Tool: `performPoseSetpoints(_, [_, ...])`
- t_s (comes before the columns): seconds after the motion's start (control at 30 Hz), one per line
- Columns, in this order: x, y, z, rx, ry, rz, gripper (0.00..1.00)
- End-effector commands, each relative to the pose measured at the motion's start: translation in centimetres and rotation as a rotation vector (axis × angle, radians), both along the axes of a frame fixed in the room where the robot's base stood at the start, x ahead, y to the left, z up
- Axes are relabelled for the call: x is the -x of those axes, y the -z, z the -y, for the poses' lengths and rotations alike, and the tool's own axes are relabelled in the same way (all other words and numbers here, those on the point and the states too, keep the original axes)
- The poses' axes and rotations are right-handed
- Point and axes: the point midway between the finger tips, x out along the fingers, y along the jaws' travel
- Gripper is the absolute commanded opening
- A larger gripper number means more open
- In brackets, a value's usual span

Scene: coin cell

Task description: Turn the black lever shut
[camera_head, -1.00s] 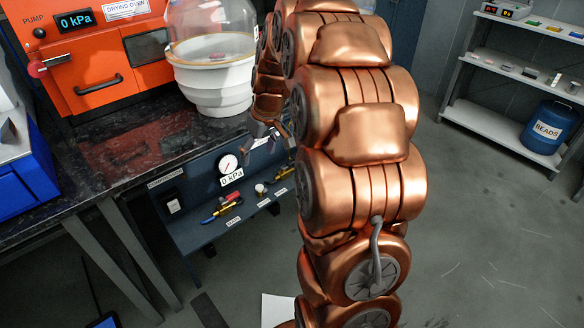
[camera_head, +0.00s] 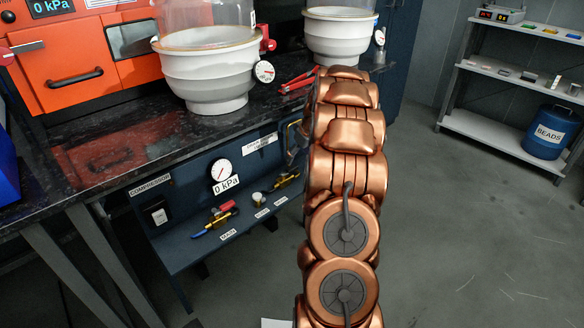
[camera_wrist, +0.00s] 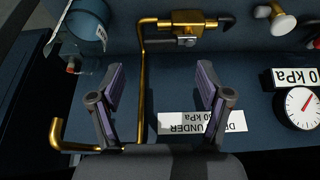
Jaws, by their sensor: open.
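The valve joins a bent brass pipe (camera_wrist: 141,80) on the dark blue panel. In the head view a brass valve (camera_head: 285,181) sits low on the panel, close beside my arm; its lever's angle is hard to tell there. In the head view my arm mostly hides the gripper.
A dark cylinder (camera_wrist: 88,22) is at upper left.

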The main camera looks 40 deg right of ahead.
Motion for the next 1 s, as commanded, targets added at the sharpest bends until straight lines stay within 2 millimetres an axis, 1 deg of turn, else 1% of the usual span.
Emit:
performPoseSetpoints(0.03, [-0.2, 0.8, 0.0, -0.001, 0.001, -0.002, 0.77])
performPoseSetpoints(0.4, [-2.2, 5.4, -0.1, -0.003, -0.001, -0.003, 0.77])
performPoseSetpoints(0.53, [-2.5, 6.0, -0.2, -0.002, -0.002, -0.001, 0.77])
performPoseSetpoints(0.77, [-2.6, 6.0, -0.2, -0.002, -0.003, -0.001, 0.77])
performPoseSetpoints(1.0, [-2.6, 6.0, -0.2, -0.002, -0.003, -0.001, 0.52])
